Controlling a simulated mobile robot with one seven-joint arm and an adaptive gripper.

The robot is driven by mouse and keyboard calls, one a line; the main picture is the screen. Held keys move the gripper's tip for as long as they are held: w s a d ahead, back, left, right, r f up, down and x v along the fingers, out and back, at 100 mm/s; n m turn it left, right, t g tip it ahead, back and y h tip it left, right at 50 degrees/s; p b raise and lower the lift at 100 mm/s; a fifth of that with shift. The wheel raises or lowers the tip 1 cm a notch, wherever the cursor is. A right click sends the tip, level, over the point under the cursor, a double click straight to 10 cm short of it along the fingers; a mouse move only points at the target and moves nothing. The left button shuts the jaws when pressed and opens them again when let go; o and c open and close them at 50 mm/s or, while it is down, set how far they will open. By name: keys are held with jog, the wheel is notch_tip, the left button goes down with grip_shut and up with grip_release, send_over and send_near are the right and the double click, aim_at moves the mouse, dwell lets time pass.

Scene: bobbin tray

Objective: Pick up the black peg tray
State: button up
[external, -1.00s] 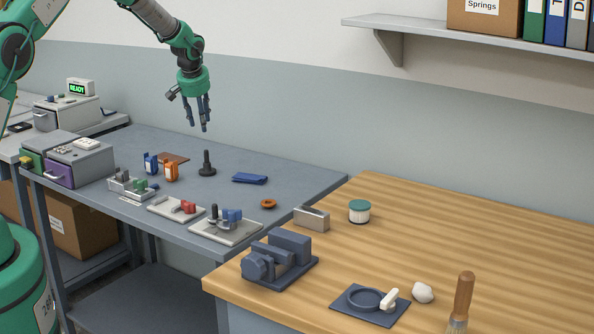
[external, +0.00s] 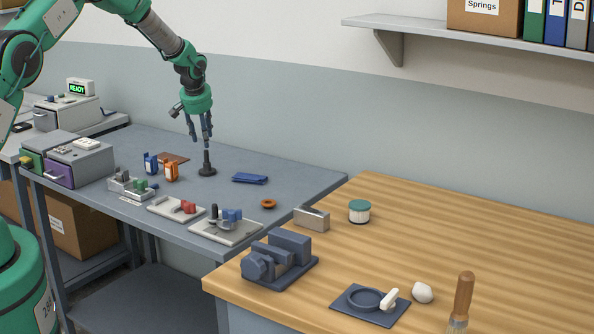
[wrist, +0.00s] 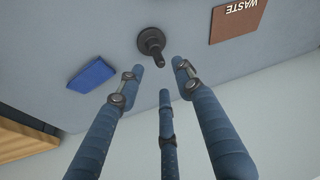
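The black peg tray (external: 207,170) stands upright on the grey bench, a round base with a thick peg rising from its middle. It also shows in the wrist view (wrist: 151,42), near the top centre. My three-fingered gripper (external: 203,143) is open and empty just above the peg, pointing down. In the wrist view its fingertips (wrist: 160,75) are spread apart. The peg tray lies beyond them, not between them. Whether a fingertip touches the peg top is hard to tell.
A blue flat item (external: 249,178) lies right of the peg tray. A brown WASTE mat (external: 174,158) lies to the left, near blue and orange holders (external: 171,172). An orange ring (external: 268,203) and light fixture plates (external: 227,229) are nearer the front. The bench around the tray's base is clear.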

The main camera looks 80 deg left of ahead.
aim_at(206, 151)
jog(key=shift+x, duration=1.05)
jog(key=shift+x, duration=2.6)
jog(key=shift+d, duration=0.1)
jog(key=shift+c, duration=0.3)
grip_shut()
